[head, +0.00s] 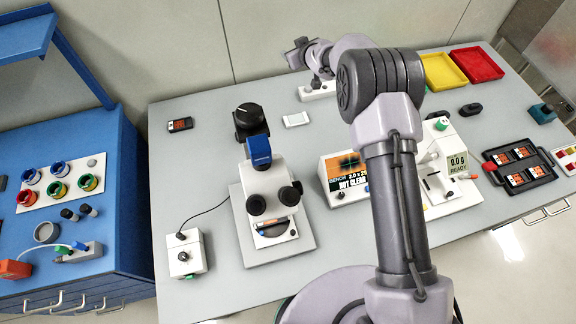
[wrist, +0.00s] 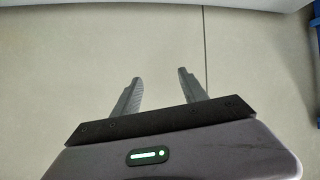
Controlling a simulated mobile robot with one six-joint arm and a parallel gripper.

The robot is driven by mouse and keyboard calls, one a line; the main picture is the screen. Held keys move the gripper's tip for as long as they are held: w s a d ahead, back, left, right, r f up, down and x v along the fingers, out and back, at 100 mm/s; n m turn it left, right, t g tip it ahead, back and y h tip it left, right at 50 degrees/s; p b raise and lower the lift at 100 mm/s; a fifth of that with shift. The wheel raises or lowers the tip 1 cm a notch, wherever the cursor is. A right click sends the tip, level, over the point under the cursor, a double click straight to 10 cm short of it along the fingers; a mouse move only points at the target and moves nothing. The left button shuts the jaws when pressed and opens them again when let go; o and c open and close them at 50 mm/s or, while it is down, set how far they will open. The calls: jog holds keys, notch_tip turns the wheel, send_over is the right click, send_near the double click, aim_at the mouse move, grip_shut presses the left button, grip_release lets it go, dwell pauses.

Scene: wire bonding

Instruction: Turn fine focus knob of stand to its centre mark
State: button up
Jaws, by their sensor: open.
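The white microscope stand (head: 267,182) stands on a grey base plate left of the table's middle. A black round knob (head: 249,114) with a pale line on its top sits at the stand's back; I take it for the fine focus knob. Its centre mark is too small to make out. My gripper (head: 300,50) is over the back of the table, to the right of and behind the knob, apart from it. In the wrist view, my gripper (wrist: 160,82) is open and empty, with only bare wall or floor beyond its fingers. The knob is not in that view.
A white box with a small knob (head: 184,255) and a cable stands left of the stand. A display box (head: 334,178) and a white machine (head: 443,200) stand right. Yellow (head: 441,72) and red (head: 478,64) trays lie back right.

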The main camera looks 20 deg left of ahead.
jog(key=s+d+f+m+g+h, duration=0.1)
jog(key=s+d+f+m+h, duration=0.1)
jog(key=d+f+m+h, duration=0.3)
jog(key=s+d+f+m+g, duration=0.1)
jog(key=s+d+m, duration=0.1)
jog(key=d+m, duration=0.35)
jog(key=s+d+f+m+g+h+p, duration=0.1)
jog(key=s+d+f+m+g, duration=0.1)
jog(key=s+d, duration=0.15)
jog(key=s+d+f+m+g+p, duration=0.1)
jog(key=s+d+f+m+g, duration=0.1)
jog(key=s, duration=0.3)
jog(key=s+a+m+g+y, duration=0.35)
jog(key=s+m+g, duration=0.25)
jog(key=s, duration=0.9)
jog(key=shift+h, duration=0.35)
jog(key=x, duration=0.8)
jog(key=b+x, duration=0.1)
jog(key=x, duration=0.7)
jog(key=shift+a+r, duration=0.15)
jog(key=shift+a, duration=0.05)
jog(key=shift+a+f, duration=0.15)
jog(key=shift+f, duration=0.4)
jog(key=shift+c, duration=0.2)
